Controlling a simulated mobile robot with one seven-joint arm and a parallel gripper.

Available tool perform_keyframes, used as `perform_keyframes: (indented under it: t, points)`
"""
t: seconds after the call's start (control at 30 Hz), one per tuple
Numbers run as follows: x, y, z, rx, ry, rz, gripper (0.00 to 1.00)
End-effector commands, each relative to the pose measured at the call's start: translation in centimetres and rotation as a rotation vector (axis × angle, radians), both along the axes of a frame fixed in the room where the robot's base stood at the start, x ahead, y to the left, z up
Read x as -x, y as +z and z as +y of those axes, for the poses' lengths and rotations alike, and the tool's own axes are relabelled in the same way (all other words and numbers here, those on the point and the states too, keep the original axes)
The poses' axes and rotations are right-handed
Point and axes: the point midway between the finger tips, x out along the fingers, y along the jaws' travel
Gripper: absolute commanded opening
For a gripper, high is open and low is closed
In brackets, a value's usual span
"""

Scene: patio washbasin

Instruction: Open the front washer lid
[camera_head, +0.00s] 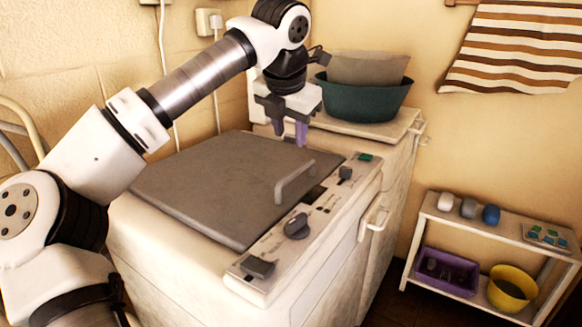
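The front washer (195,265) is a white top-loading machine in the middle of the view. Its flat grey lid (215,185) lies shut over the top. A raised grey bar handle (296,178) stands near the lid's right edge. My gripper (290,136) points down above the far part of the lid, up and behind the handle in the picture. Its two purple-grey fingers are apart with nothing between them. It does not touch the handle.
A control strip with a dark knob (297,226) runs along the lid's right side. Behind stands another white unit (390,133) bearing a teal basin (362,100). A low shelf (490,222) at right holds a purple crate (446,272) and yellow bucket (508,290).

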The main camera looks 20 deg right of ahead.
Motion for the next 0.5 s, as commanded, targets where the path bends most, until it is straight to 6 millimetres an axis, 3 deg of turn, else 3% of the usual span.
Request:
perform_keyframes:
  t: [0.3,0.5]
  points:
    - [-2.4,-6.1,-1.4,0.004,-0.005,0.005,0.36]
    - [-3.7,-9.1,-2.0,0.004,-0.005,0.004,0.36]
